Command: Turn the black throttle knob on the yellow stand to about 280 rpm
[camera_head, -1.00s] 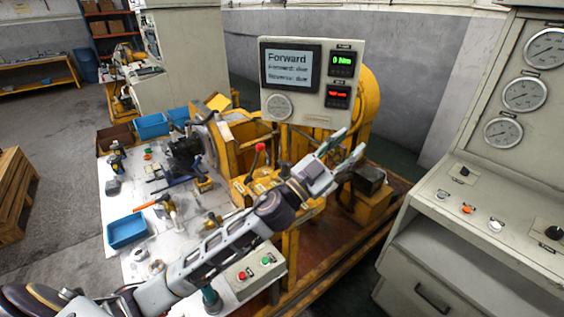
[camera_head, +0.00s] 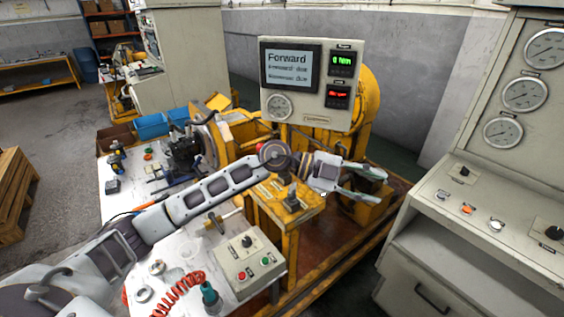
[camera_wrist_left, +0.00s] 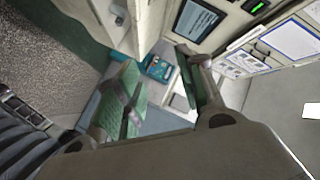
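The yellow stand (camera_head: 302,214) is in the middle of the head view, with a black knob (camera_head: 291,203) standing on its top. My left gripper (camera_head: 366,182) points right, past the stand and apart from the knob. Its two fingers are spread with nothing between them. The left wrist view also shows the spread, empty fingers (camera_wrist_left: 162,92). A panel (camera_head: 311,84) above reads "Forward", with a green "0 Nm" and a red readout too blurred to read. My right gripper is not in view.
A grey control box (camera_head: 247,265) with a black knob and red and green buttons sits left of the stand. A cluttered white table (camera_head: 120,215) is at the left. A grey console (camera_head: 475,215) with gauges and buttons stands at the right.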

